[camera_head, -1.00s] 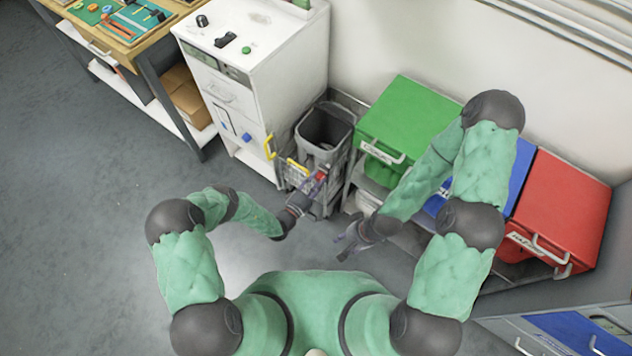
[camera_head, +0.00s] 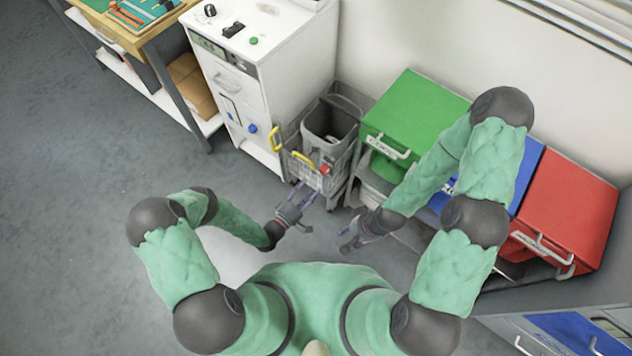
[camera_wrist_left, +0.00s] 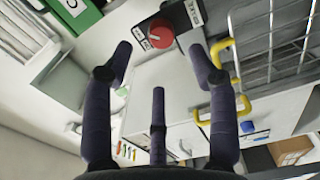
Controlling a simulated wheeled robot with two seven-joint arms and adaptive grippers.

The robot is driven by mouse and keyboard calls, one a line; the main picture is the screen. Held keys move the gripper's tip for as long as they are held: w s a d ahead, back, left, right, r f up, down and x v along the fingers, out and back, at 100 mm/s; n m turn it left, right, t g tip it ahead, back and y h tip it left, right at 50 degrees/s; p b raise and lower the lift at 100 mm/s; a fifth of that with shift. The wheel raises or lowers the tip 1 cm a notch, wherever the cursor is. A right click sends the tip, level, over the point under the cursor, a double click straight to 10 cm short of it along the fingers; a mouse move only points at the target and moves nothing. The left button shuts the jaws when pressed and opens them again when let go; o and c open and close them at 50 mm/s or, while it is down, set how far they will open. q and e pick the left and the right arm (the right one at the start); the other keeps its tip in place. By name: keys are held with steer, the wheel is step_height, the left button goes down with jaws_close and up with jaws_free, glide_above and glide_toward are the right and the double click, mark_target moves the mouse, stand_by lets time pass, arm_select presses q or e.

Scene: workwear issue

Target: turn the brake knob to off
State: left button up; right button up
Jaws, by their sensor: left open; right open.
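The red brake knob (camera_head: 325,169) sits on the front of the wire-sided cart (camera_head: 337,183). In the left wrist view the knob (camera_wrist_left: 161,34) is round, on a dark mount with small labels; their wording is too small to read surely. My left gripper (camera_head: 304,193) is open and empty, just in front of and below the knob, apart from it. In the left wrist view its fingers (camera_wrist_left: 162,75) are spread, with the knob beyond and between the upper two. My right gripper (camera_head: 346,240) is open and empty, lower and to the right.
The cart holds a grey bin (camera_head: 330,122) and has yellow handles (camera_head: 303,158). A white cabinet (camera_head: 290,50) stands left of it. Green (camera_head: 415,105) and red (camera_head: 570,205) lidded bins stand to the right. The floor at left is clear.

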arm_select(q)
steer(key=shift+v, duration=1.85)
steer(key=shift+d, duration=0.1)
steer(key=s+d+m+g+h, duration=0.1)
steer(key=s+d+m+g, duration=0.2)
steer(key=s+g, duration=0.5)
steer(key=s+d+m+g+h, duration=0.15)
steer(key=s+d+g, duration=0.25)
steer(key=s+g, duration=0.4)
steer(key=s+a+r+m+g+y, duration=0.2)
steer(key=s+a+m+g+y, duration=0.15)
steer(key=a+y, duration=0.4)
steer(key=w+a+r+t+y, duration=0.1)
steer(key=w+a+r+t, duration=0.1)
steer(key=w+r+t, duration=0.3)
steer(key=shift+a+r+y, duration=0.3)
steer(key=shift+a, duration=0.1)
